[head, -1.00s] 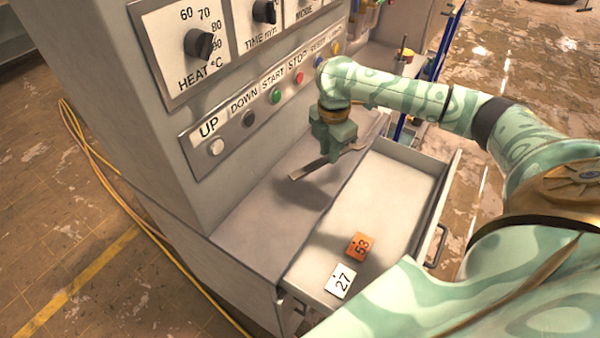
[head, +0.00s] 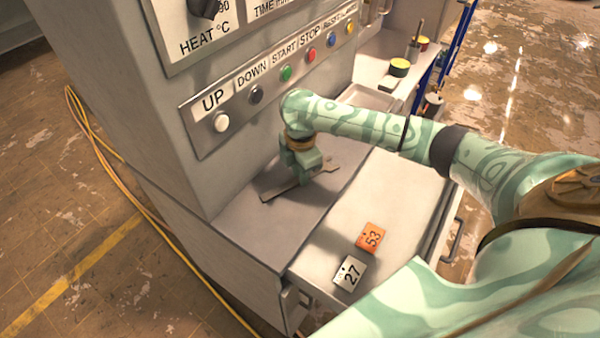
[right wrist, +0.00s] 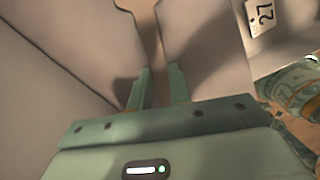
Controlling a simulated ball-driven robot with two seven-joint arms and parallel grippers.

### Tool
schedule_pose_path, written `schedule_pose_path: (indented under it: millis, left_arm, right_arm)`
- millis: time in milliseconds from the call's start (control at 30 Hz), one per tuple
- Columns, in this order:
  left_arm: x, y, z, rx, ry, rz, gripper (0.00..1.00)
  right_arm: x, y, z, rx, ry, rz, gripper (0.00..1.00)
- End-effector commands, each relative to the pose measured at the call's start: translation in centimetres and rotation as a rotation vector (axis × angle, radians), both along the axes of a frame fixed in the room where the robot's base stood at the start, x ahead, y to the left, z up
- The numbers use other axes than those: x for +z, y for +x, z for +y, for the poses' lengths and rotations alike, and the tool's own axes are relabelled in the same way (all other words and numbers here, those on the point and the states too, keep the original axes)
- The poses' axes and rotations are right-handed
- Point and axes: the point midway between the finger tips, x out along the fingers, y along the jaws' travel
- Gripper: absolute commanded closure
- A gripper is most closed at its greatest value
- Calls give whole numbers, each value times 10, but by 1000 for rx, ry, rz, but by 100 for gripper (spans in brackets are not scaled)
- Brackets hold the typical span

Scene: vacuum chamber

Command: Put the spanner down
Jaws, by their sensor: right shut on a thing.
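The spanner (head: 283,193) is a flat grey-brown tool. My right gripper (head: 304,177) is shut on its middle part, fingers pointing down, and hides that part. The spanner lies about level, right at or just above the grey ledge (head: 252,228) under the button panel; I cannot tell whether it touches. In the right wrist view, one forked end of the spanner (right wrist: 146,17) extends beyond the fingertips of my right gripper (right wrist: 160,85). My left gripper is not in view.
The panel with the UP button (head: 221,121) rises behind. The ledge's near part is clear. A yellow cable (head: 160,235) lies on the floor.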

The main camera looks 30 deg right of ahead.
Motion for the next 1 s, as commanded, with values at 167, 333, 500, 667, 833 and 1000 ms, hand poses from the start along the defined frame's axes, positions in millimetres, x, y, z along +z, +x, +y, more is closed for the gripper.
schedule_pose_path:
  millis: [167,333,500,667,833,1000]
  left_arm:
    - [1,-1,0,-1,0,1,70]
    - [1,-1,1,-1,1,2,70]
    - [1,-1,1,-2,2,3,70]
    - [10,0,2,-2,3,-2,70]
    - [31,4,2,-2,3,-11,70]
    - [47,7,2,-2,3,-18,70]
  right_arm:
    - [-1,0,0,1,0,0,75]
    - [-1,0,0,1,0,0,59]
    - [0,0,0,1,0,0,59]
    - [19,0,0,1,-1,-3,59]
    - [62,1,-1,1,-2,-6,59]
    - [98,0,0,1,0,-4,59]
